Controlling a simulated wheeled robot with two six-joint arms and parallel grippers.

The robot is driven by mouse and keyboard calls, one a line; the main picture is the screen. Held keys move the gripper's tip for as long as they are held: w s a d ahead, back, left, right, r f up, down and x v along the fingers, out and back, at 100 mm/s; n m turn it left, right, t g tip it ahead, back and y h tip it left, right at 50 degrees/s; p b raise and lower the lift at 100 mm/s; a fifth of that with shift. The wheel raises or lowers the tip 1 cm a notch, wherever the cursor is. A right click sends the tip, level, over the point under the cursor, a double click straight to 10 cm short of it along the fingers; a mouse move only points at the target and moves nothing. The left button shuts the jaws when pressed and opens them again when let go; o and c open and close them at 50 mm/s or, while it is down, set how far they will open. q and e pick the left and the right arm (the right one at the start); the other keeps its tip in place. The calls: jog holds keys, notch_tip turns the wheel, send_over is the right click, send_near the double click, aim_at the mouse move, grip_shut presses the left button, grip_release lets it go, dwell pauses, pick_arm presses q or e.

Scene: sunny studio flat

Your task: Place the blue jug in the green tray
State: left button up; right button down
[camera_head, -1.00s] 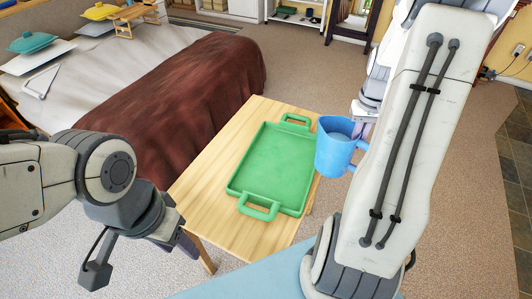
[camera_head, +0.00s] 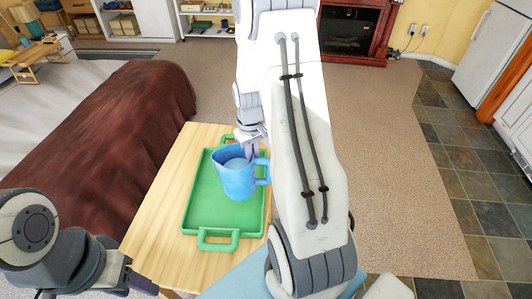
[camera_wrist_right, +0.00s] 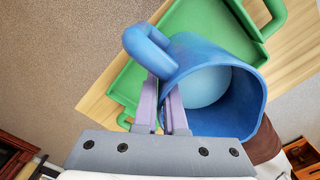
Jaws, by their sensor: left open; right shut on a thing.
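The blue jug (camera_head: 234,182) is upright over the middle and right part of the green tray (camera_head: 203,207); I cannot tell whether its base touches the tray. The tray lies flat on the wooden table. My right gripper (camera_head: 251,146) is shut on the jug's rim, close to its handle. The wrist view shows the fingers (camera_wrist_right: 165,95) at the rim of the jug (camera_wrist_right: 240,100), with part of the tray (camera_wrist_right: 185,20) behind it. My left gripper (camera_head: 98,289) is open and empty at the bottom left, partly cut off by the frame edge.
The wooden table (camera_head: 160,225) has bare strips around the tray. A bed with a brown blanket (camera_head: 120,140) stands close on its left. Open carpet (camera_head: 385,150) lies to the right, and a fireplace (camera_head: 357,35) stands at the back.

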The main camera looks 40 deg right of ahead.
aim_at(238, 168)
jog(key=w+a+f, duration=0.2)
jog(key=w, duration=0.1)
jog(key=w+a+f+p, duration=0.1)
jog(key=shift+w, duration=0.2)
notch_tip(238, 168, down, 3)
jog(key=shift+f+p, duration=0.2)
jog(key=shift+p, duration=0.5)
jog(key=shift+d+f, duration=0.1)
jog(key=shift+f, duration=0.25)
jog(key=shift+f, duration=0.2)
jog(key=c, duration=1)
grip_release()
